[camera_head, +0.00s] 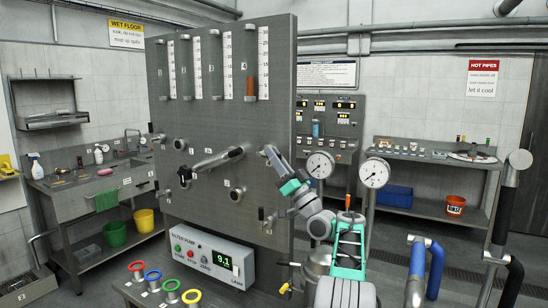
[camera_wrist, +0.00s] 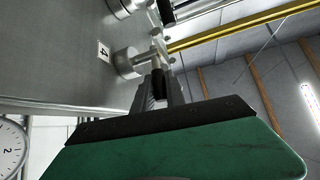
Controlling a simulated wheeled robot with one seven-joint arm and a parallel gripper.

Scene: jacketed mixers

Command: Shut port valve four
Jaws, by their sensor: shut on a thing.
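In the wrist view, port valve four (camera_wrist: 127,62) juts from the steel panel beside a label marked 4 (camera_wrist: 103,52). Its thin metal stem leads to a lever with a black grip (camera_wrist: 160,88). My gripper (camera_wrist: 161,82) is shut on this black grip, with one finger on each side. The green gripper body fills the bottom of the wrist view. In the head view my gripper (camera_head: 269,153) reaches the right part of the panel face, and my gripper and wrist largely hide the valve there.
Other port valves sit on the panel (camera_head: 205,120), one with a black handle (camera_head: 264,221) lower down. A long bent pipe (camera_head: 218,158) sticks out left of my gripper. Two gauges (camera_head: 374,173) stand to the right. The filter pump box (camera_head: 215,256) is below.

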